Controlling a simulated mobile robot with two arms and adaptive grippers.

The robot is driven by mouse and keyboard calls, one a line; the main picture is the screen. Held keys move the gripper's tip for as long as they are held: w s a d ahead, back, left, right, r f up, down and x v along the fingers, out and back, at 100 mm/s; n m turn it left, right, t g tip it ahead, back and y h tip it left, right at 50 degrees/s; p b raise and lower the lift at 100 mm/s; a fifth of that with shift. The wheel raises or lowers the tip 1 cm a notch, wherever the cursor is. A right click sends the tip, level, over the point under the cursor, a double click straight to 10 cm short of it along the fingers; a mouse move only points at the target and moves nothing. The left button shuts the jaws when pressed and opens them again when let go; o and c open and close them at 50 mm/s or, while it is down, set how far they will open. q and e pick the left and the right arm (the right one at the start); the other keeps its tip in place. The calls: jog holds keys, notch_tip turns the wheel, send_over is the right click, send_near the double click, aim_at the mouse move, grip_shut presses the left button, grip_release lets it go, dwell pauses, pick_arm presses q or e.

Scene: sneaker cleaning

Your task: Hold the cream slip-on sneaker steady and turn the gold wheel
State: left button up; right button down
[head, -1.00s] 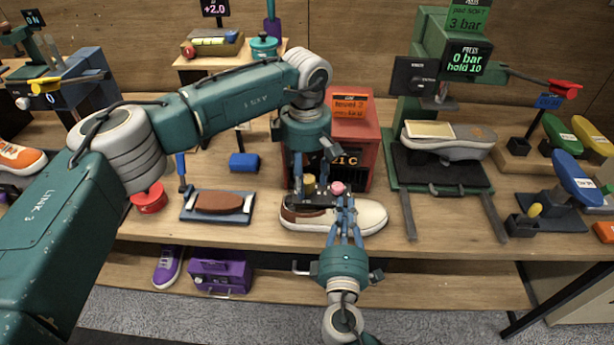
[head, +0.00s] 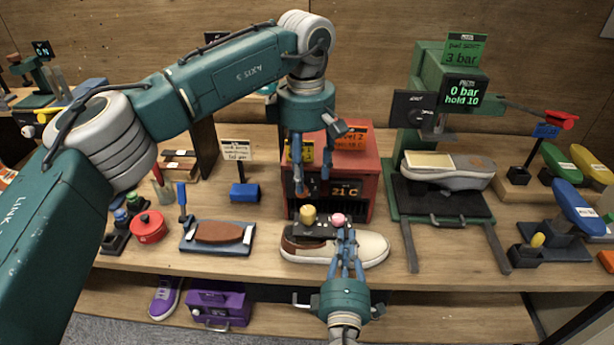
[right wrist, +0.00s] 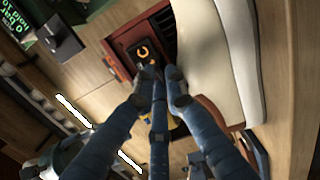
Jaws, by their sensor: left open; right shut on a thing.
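The cream slip-on sneaker (head: 372,249) lies on the table in front of the red heater box, with brown at its left end. A dark block at the sneaker's opening carries the gold wheel (head: 308,214) and a pink knob (head: 338,219). My left gripper (head: 311,190) is open and empty above the gold wheel, apart from it.
The red heater box (head: 357,185) stands close behind the sneaker. A green press (head: 445,90) with a grey shoe is to the right. A brush tray (head: 217,238) and a red pot (head: 149,227) are to the left. Bare table lies between tray and sneaker.

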jog(key=c, duration=1.7)
grip_release()
jog(key=s, duration=1.2)
jog(key=shift+a, duration=0.25)
